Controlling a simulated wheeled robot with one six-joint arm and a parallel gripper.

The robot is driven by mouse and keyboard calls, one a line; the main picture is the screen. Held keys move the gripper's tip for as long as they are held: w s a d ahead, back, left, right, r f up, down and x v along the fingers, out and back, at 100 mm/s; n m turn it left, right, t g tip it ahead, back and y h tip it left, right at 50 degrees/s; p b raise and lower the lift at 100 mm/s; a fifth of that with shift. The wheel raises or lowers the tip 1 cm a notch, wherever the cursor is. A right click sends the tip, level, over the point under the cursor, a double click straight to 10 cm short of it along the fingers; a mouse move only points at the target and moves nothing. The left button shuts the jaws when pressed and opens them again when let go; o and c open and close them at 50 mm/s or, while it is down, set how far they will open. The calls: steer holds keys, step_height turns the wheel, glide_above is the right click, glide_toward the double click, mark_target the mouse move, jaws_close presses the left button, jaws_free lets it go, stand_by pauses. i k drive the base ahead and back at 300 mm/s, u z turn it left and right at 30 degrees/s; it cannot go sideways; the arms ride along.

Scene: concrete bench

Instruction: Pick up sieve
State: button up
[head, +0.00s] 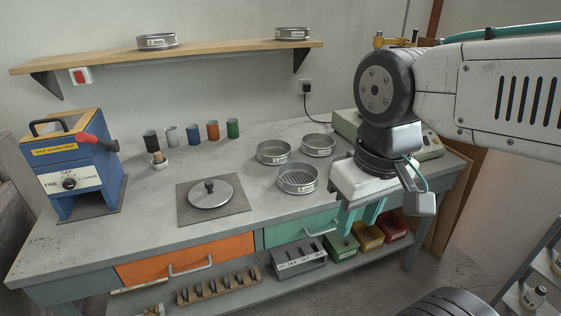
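Three round metal sieves stand on the bench right of centre: a front sieve (297,188) with visible mesh, a back left sieve (273,159) and a back right sieve (318,152). Two more sieves, a left one (157,42) and a right one (292,34), sit on the wall shelf. My gripper (360,222) hangs to the right of the front sieve, near the bench's front edge, with its teal fingers pointing down. The fingers are apart with a gap between them, and nothing shows in the gap. My gripper touches no sieve that I can see.
A round metal lid with a knob (210,194) lies on a grey plate. Several coloured cups (193,135) stand behind it. A blue machine (73,170) is at the left, and a pale green device (432,144) is behind my arm. Drawers and a lower shelf (340,276) are below.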

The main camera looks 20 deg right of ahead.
mark_target(313, 145)
steer(key=k, duration=1.25)
steer(key=z, duration=0.8)
steer(key=i, duration=0.55)
steer(key=z, duration=0.6)
steer(key=i, duration=0.7)
steer(key=u, duration=0.75)
steer(key=i, duration=0.45)
steer(key=u, duration=0.5)
